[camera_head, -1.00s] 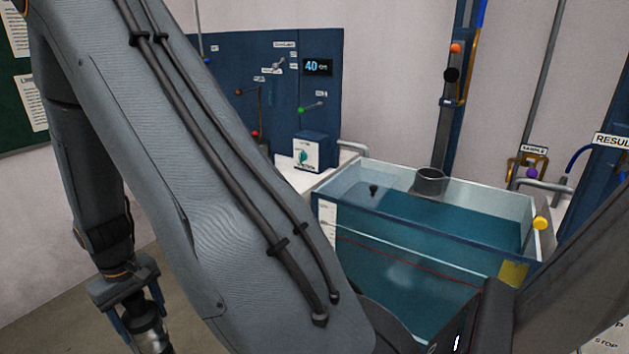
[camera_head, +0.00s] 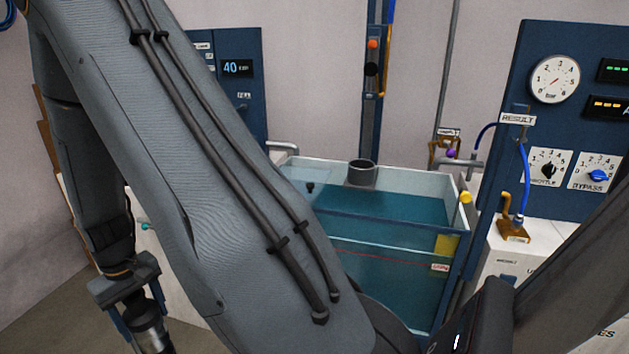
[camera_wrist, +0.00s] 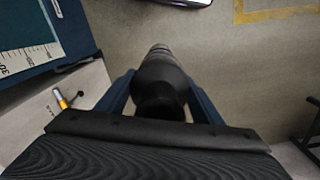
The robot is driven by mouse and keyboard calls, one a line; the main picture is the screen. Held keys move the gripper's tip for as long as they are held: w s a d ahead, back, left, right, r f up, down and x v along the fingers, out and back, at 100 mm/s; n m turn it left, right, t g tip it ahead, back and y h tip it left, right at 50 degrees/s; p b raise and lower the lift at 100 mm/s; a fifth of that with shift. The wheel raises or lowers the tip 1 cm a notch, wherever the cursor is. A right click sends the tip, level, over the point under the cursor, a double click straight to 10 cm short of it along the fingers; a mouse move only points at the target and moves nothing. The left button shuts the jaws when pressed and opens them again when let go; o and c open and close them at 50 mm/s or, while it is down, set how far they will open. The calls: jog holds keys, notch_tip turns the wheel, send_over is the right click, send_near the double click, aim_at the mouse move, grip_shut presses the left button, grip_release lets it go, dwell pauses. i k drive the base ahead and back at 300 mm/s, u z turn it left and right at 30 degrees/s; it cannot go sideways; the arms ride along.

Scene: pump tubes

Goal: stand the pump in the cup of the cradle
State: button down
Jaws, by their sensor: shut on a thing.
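The pump (camera_head: 150,328), a dark cylinder with grey bands, hangs below my gripper (camera_head: 143,316) at the lower left of the head view. My gripper is shut on it, and the lower end is cut off by the frame. In the wrist view the pump (camera_wrist: 160,76) sits between the two blue fingers of my gripper (camera_wrist: 162,92). A grey open-topped cup (camera_head: 362,175) stands at the back of the water tank, well apart from the pump. It looks like the cradle's cup, and its inside is mostly hidden.
The glass-walled tank (camera_head: 392,250) holds teal water. A blue upright post (camera_head: 371,120) rises behind it. A panel with a gauge (camera_head: 555,79) and knobs stands at the right. My arm covers much of the head view's left. Open floor (camera_wrist: 240,65) shows beneath the pump.

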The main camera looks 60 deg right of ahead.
aim_at(360, 180)
jog(key=z, duration=2)
